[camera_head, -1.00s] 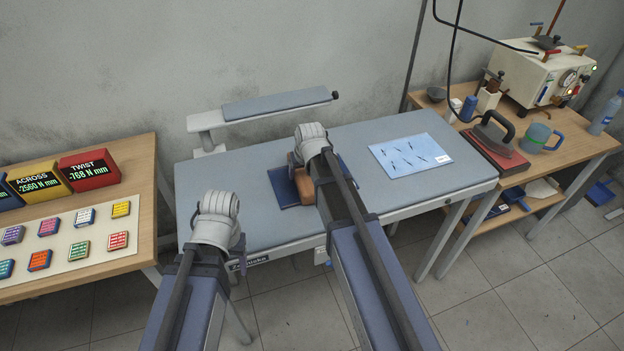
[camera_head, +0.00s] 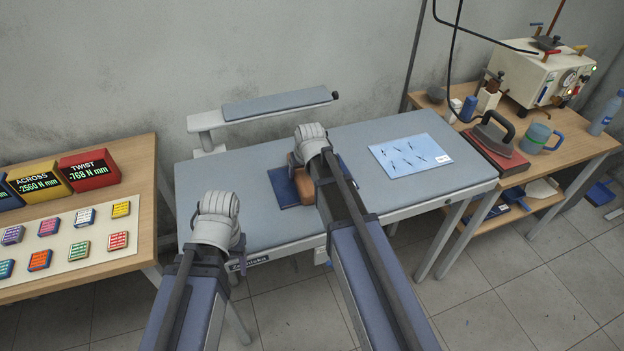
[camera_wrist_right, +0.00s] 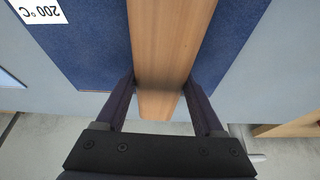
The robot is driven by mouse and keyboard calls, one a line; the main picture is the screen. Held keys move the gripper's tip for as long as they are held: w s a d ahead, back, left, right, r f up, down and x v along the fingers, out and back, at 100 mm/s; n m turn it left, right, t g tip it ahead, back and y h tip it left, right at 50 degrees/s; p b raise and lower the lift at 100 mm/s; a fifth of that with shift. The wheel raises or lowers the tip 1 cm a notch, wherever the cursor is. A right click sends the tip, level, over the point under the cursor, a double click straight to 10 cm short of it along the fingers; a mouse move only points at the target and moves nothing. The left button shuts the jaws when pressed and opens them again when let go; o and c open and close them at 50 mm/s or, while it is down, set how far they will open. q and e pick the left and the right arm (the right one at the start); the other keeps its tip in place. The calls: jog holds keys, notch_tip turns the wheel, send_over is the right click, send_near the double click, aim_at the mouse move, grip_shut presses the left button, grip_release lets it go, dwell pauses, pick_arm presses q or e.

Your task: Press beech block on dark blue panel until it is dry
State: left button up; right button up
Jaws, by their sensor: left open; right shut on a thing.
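The dark blue panel (camera_head: 281,188) lies flat on the grey padded table, partly hidden by my right arm. It also shows in the right wrist view (camera_wrist_right: 85,45), with a white "200 °C" label at its corner. The beech block (camera_head: 305,187) lies across the panel; in the right wrist view the block (camera_wrist_right: 165,50) runs lengthwise between the fingers. My right gripper (camera_wrist_right: 165,92) is shut on it. Whether the block presses on the panel cannot be told.
A light blue sheet (camera_head: 410,155) with dark marks lies right on the table (camera_head: 250,238). A side bench holds an iron (camera_head: 494,133), a mug (camera_head: 540,138) and a machine (camera_head: 540,78). A left bench holds display boxes (camera_head: 90,170) and several small coloured blocks. A padded arm (camera_head: 275,104) stands behind.

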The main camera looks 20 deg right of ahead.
jog(key=shift+r+p, duration=3.85)
jog(key=shift+r, duration=0.15)
jog(key=shift+f, duration=0.1)
jog(key=shift+a, duration=0.15)
